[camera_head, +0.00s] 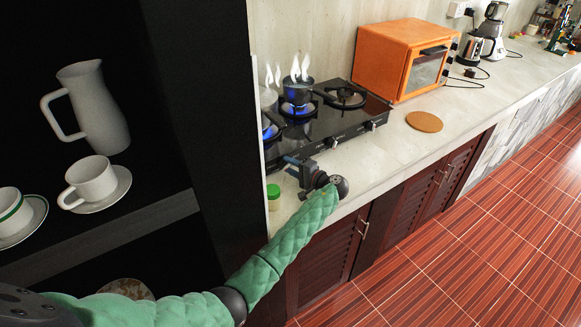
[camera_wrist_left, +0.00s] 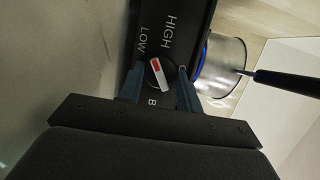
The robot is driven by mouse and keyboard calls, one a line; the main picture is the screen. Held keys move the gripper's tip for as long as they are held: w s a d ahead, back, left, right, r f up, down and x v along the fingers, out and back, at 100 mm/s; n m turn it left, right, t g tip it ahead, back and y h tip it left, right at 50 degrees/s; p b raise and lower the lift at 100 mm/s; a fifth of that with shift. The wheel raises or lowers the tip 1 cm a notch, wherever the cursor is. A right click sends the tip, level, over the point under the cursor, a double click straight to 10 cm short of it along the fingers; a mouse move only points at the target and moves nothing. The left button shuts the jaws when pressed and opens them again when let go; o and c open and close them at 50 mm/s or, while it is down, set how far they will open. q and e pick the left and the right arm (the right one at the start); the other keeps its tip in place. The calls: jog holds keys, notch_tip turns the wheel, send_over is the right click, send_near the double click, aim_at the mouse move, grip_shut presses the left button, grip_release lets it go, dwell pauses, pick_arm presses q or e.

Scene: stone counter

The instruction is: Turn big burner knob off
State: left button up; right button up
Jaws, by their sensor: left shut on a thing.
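My left gripper (camera_head: 296,164) is at the front left edge of the black gas stove (camera_head: 318,132). In the left wrist view its two fingers (camera_wrist_left: 158,92) stand on either side of a round black knob (camera_wrist_left: 158,75) with a white and red pointer bar, and they are shut on it. HIGH and LOW are printed beside the knob; other lettering is partly hidden. In the head view the gripper hides this knob. My right gripper is not in view.
An orange oven (camera_head: 390,58) stands right of the stove. A round cork mat (camera_head: 424,121) and a green-lidded jar (camera_head: 273,196) are on the counter. A dark shelf with a white pitcher (camera_head: 95,108) and cups stands close on the left.

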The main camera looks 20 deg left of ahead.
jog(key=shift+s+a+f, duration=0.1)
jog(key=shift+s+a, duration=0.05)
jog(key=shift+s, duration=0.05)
pick_arm(q)
jog(key=o, duration=0.7)
jog(key=shift+s+d+f+b, duration=0.15)
jog(key=shift+d+b, duration=0.2)
jog(key=shift+d, duration=0.15)
jog(key=b+v, duration=0.2)
jog(key=v, duration=0.3)
jog(key=shift+s+d+b, duration=0.15)
jog(key=shift+d+b, duration=0.2)
jog(key=shift+s+d, duration=0.2)
jog(key=shift+d, duration=0.25)
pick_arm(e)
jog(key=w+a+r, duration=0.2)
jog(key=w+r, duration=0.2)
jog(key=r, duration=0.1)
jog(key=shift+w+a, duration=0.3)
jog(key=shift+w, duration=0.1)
pick_arm(q)
jog(key=shift+o, duration=0.5)
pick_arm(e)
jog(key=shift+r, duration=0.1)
